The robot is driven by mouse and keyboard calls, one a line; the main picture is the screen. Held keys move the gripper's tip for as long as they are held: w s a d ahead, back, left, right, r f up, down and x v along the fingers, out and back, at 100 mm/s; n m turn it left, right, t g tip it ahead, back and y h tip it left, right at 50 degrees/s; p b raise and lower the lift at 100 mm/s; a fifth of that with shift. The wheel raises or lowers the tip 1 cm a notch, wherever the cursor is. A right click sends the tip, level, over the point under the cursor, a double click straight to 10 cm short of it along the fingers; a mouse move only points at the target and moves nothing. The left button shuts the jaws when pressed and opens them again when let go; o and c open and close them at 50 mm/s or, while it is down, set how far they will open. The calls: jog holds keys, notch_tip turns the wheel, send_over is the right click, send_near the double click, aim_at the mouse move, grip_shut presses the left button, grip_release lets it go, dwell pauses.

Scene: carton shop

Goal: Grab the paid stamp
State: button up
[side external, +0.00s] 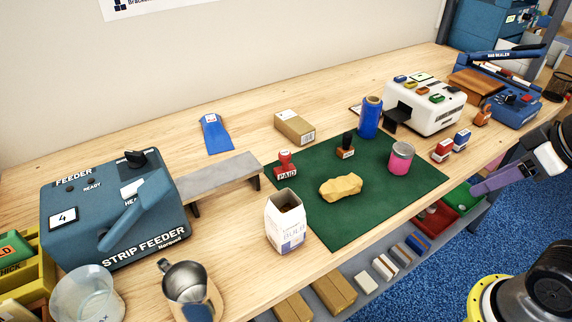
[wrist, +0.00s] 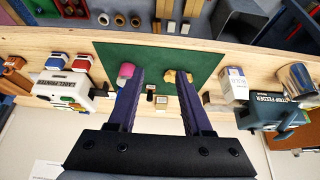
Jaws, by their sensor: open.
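The paid stamp (side external: 285,165), red with a white label reading PAID, stands upright near the back left edge of the green mat (side external: 330,222) in the side view. I cannot make it out in the wrist view, where a finger may hide it. My gripper (wrist: 156,78) is open and empty, its two purple fingers spread over the mat in the wrist view. In the side view, a purple finger shows at the right edge, well to the right of the stamp and apart from it.
The mat's front is clear.

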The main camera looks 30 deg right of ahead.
jog(key=shift+o, duration=0.2)
dwell(0.3)
jog(key=o, duration=0.3)
